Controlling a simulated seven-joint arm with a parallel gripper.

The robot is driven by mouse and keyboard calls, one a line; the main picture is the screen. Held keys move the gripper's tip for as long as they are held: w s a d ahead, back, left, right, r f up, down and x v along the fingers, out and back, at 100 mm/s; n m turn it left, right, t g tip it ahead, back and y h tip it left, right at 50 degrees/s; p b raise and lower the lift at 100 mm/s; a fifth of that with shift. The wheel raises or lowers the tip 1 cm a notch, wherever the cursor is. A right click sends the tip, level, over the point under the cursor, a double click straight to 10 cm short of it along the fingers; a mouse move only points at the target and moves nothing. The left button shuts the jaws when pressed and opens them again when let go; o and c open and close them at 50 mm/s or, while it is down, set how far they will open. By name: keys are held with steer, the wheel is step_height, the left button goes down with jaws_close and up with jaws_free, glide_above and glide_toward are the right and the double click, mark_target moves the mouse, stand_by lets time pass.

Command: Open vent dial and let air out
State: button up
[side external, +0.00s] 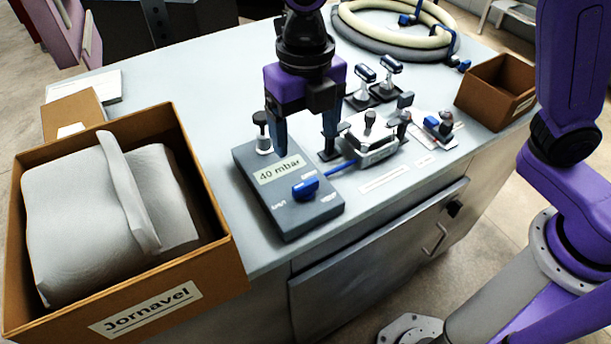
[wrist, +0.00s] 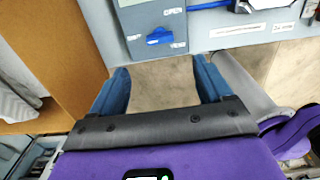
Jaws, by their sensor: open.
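The vent box (side external: 262,197) is a dark grey block with a "40 mbar" label (side external: 279,170) on its top. Its blue dial (side external: 306,188) sits near the front right of that face, with small white markings around it. My gripper (side external: 306,148) is above the box, pointing down, with its fingers apart and nothing between them. In the wrist view the dial (wrist: 158,36) lies between and beyond the open fingers (wrist: 162,72), apart from them.
A blue tube (side external: 340,168) runs from the box to a metal fixture (side external: 370,140). Several clamps stand behind it. A cardboard box labelled "Jornavel" (side external: 215,265) with white padding is at left; a brown bin (side external: 487,95) is at right. The counter's front edge is close.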

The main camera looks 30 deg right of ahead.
mark_target(306, 183)
step_height(306, 183, down, 12)
steer(key=shift+r, duration=0.25)
steer(key=c, duration=1)
